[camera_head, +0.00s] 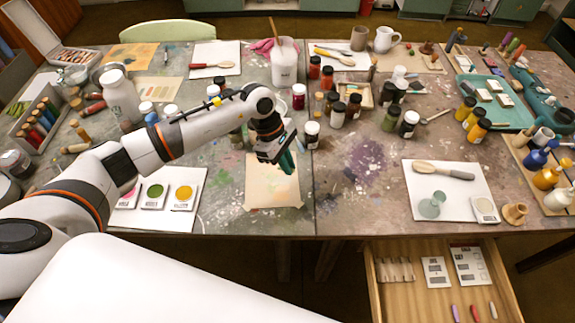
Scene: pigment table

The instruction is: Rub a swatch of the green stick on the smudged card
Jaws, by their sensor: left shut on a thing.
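My left gripper (280,155) reaches over the table from the left and points down. It is shut on the green stick (287,163), a dark green piece showing at its fingertips. The smudged card (272,193), beige with faint stains, lies flat near the table's front edge, directly below the gripper. The stick is over the card's upper part; I cannot tell whether its tip touches the card. The gripper partly hides the stick and the card's far edge. My right gripper is not in view.
A white sheet with pink, green and yellow swatch tiles (152,194) lies left of the card. Pigment jars (311,135) stand just behind it. Right of the card is bare stained table (355,190). An open drawer (410,300) with several sticks juts out at front right.

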